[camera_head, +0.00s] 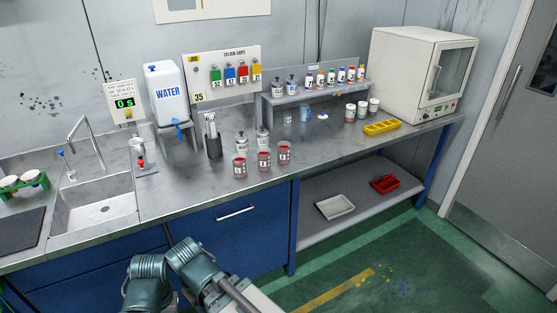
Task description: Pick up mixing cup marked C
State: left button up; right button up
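The letters are too small to read surely, so I cannot tell which is C. Several more pale cups (350,113) stand farther right, near the yellow tray; their marks are unreadable. Teal links of one of my arms show at the bottom, in front of the blue cabinet. Neither gripper's fingers are in view.
Behind the cups stand bottles (242,142) and a dark holder (213,145). A shelf of bottles (318,90), yellow tray (381,127) and white oven (420,75) are right. The sink (95,211) is left. Counter right of the red-rimmed cups is clear.

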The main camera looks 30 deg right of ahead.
aim_at(239, 159)
jog(key=i+l+u, duration=0.15)
jog(key=l, duration=0.35)
jog(key=i+l+u, duration=0.1)
jog(key=l, duration=0.45)
jog(key=i+l+u, duration=0.15)
jog(key=l, duration=0.4)
jog(key=i+l+u, duration=0.15)
jog(key=l, duration=0.4)
jog(key=k, duration=0.05)
